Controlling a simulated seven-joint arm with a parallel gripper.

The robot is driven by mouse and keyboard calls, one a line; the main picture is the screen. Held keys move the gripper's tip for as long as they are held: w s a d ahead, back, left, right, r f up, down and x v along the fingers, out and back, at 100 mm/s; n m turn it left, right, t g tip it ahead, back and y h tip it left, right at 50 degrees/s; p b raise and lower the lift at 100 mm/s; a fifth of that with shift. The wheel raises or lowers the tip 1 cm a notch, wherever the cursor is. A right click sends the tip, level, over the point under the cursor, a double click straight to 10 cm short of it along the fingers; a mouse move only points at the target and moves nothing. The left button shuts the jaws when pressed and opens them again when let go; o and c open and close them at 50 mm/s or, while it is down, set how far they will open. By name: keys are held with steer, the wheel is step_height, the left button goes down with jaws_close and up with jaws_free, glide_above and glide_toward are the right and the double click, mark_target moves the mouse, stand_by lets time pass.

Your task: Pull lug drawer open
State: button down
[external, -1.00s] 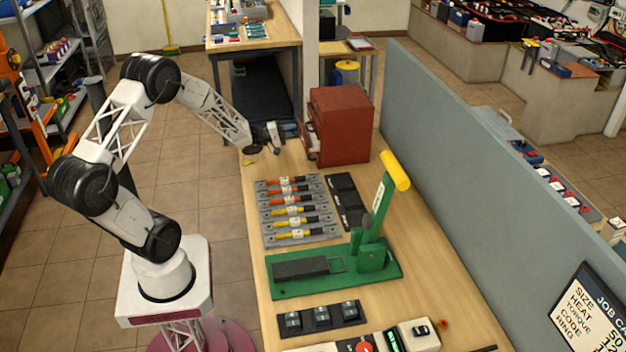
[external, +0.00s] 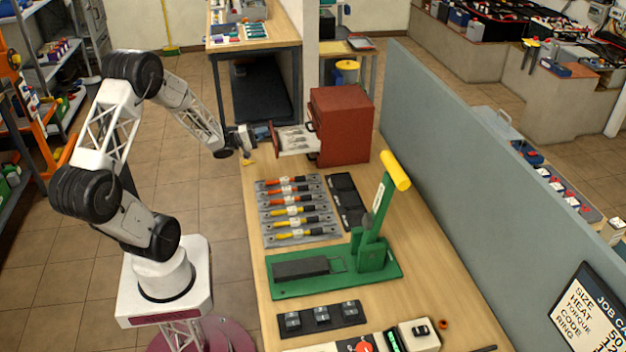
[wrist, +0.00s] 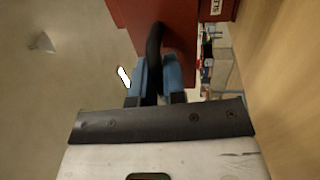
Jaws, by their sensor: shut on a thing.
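The red cabinet (external: 342,125) stands on the wooden bench. One of its drawers (external: 294,139) is pulled out to the left, and its light tray with several small metal pieces inside shows in the external view. My gripper (external: 262,134) is at the drawer's front, to the left of the cabinet. In the wrist view its blue fingers (wrist: 158,76) are shut on the black drawer handle (wrist: 155,42). The red drawer front (wrist: 178,22) is just beyond the handle. The wrist view hides most of the drawer's inside.
On the bench, a rack of cables (external: 297,211) and a green press (external: 335,270) with a yellow-gripped lever (external: 396,170) stand nearer the camera. A grey partition (external: 470,170) runs along the right. Bare floor lies left of the bench.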

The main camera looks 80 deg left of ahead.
steer(key=c, duration=1.2)
jaws_free()
steer(key=shift+s, duration=0.1)
steer(key=shift+s+f, duration=0.2)
steer(key=shift+s, duration=1.05)
steer(key=shift+s+f, duration=0.25)
steer(key=shift+s, duration=1)
steer(key=shift+s+f, duration=0.2)
steer(key=shift+s, duration=1.05)
